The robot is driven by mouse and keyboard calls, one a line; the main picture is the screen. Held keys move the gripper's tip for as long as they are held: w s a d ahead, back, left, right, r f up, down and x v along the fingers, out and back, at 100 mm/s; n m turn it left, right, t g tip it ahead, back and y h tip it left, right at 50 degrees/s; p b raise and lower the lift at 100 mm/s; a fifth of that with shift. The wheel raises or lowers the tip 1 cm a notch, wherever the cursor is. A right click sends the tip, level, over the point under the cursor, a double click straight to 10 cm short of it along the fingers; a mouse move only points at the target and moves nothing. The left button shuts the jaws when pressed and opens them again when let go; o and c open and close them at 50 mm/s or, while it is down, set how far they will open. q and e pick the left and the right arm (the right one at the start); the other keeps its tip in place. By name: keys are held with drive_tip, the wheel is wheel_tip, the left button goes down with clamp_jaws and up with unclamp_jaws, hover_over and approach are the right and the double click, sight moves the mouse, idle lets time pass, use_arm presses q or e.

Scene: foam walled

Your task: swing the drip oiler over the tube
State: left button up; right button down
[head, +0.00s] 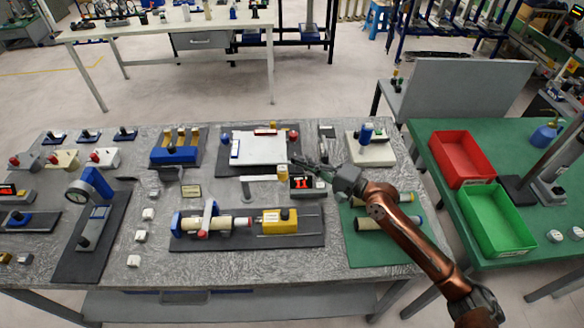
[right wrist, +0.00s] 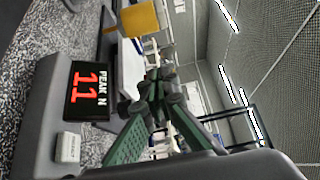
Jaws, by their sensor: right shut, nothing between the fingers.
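The cream tube (head: 230,222) lies level in the fixture on the dark mat, under a clamp, with the yellow block (head: 279,221) at its right. What appears to be the drip oiler (head: 262,178) stands behind the tube: a pale arm on a short post, pointing right to a yellow cup. A yellow-orange part (right wrist: 140,19), seemingly this cup, shows at the top of the right wrist view. My right gripper (head: 300,163) is shut and empty, behind and right of the cup, apart from it. In the right wrist view its fingertips (right wrist: 156,82) meet. My left gripper is out of view.
A display reading 11 (head: 302,183) stands just below my right gripper and shows large in the right wrist view (right wrist: 90,88). A white board (head: 258,150) lies behind the oiler. Spare tubes (head: 385,222) lie on a green mat at right.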

drive_tip(key=a, duration=0.1)
drive_tip(key=s+a+p, duration=0.1)
drive_tip(key=a, duration=0.1)
drive_tip(key=shift+a+r, duration=0.1)
drive_tip(key=shift+a, duration=0.15)
drive_tip(key=shift+s+a, duration=0.1)
drive_tip(key=shift+s, duration=0.4)
drive_tip(key=shift+a, duration=0.1)
